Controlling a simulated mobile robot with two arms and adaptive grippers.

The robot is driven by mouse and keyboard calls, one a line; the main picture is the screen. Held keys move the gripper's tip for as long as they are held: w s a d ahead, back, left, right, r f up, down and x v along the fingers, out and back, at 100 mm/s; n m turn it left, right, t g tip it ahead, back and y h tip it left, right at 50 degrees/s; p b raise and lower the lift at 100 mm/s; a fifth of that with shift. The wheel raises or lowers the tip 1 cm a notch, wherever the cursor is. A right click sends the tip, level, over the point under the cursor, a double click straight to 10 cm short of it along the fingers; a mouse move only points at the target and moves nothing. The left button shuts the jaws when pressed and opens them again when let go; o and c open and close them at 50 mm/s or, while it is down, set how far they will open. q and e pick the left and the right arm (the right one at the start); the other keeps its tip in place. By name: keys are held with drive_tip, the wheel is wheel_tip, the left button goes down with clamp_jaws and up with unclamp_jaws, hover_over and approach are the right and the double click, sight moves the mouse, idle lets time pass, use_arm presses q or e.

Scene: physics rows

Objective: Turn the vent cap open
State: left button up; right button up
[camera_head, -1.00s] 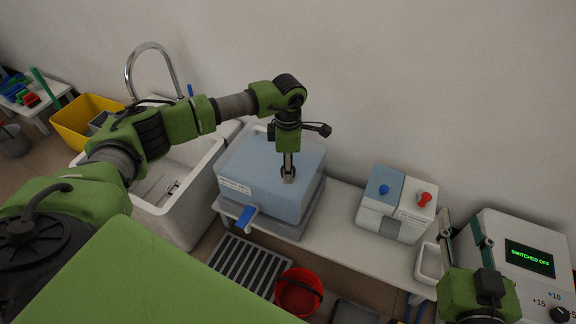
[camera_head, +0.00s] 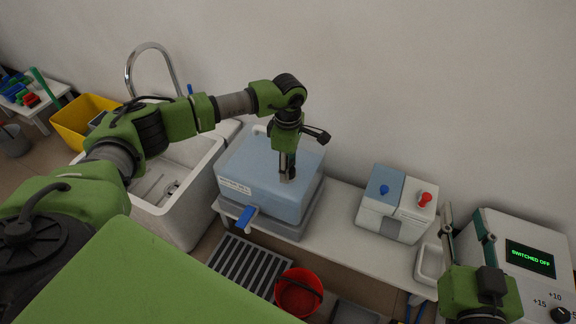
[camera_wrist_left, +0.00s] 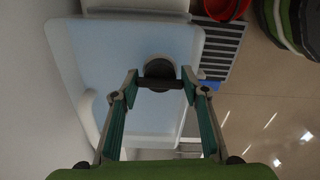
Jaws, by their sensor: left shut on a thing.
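The light-blue box (camera_head: 262,165) with a label on its front stands in a grey tray on the white bench. The vent cap (camera_wrist_left: 158,67) is a dark round cap with a bar across it, on the box's top. My left gripper (camera_wrist_left: 161,84) points down onto it, its fingertips shut on the bar. In the head view the left gripper (camera_head: 287,176) hides most of the cap. My right gripper (camera_head: 467,226) is at the lower right, its two fingers apart with nothing seen between them.
A blue-handled tap (camera_head: 247,216) sticks out at the box's front. A red bucket (camera_head: 298,293) and a floor grate (camera_head: 243,262) are below. A white-and-blue unit with blue and red knobs (camera_head: 395,208) stands to the right, a sink (camera_head: 165,190) to the left.

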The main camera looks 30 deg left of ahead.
use_arm(q)
drive_tip(key=o, duration=0.8)
drive_tip(key=shift+r, duration=0.1)
wheel_tip(320, 180, up, 12)
drive_tip(key=shift+f, duration=0.1)
idle(0.3)
